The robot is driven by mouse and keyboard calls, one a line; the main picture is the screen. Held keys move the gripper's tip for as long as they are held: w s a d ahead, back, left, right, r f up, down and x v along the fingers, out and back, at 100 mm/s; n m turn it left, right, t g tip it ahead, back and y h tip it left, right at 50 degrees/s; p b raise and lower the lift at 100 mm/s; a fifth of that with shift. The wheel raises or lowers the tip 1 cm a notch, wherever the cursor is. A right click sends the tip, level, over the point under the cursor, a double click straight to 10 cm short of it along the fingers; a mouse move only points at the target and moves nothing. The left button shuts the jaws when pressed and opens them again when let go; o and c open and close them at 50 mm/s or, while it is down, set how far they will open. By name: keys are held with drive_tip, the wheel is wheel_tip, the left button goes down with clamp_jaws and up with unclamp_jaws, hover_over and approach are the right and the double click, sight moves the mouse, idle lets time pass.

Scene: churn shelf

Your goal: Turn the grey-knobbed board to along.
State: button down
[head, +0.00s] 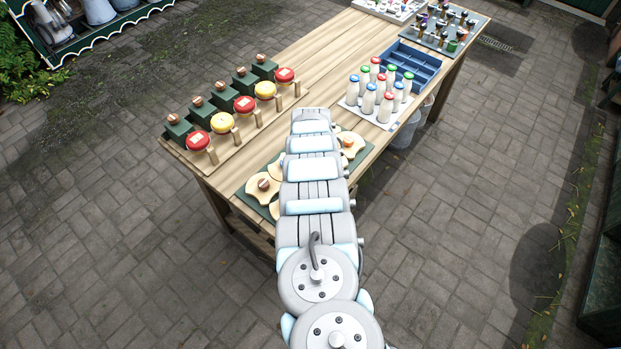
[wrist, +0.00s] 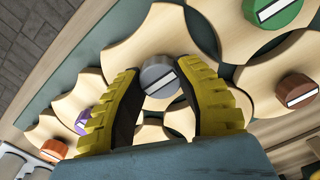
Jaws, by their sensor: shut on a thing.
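In the wrist view the grey knob (wrist: 160,77) has a white stripe that runs at a slant. It stands on a pale wooden board (wrist: 150,40) with curved-in sides. My gripper (wrist: 163,85) has its yellow-backed dark fingers on either side of the grey knob and is shut on it. In the head view my arm hides the grey knob and most of the boards around it.
In the head view, milk bottles (head: 368,98) stand right of my arm and red- and yellow-topped pieces (head: 222,122) stand left.

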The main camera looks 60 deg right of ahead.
drive_tip(key=c, duration=0.6)
unclamp_jaws()
wheel_tip(320, 180, up, 12)
idle(0.6)
idle(0.5)
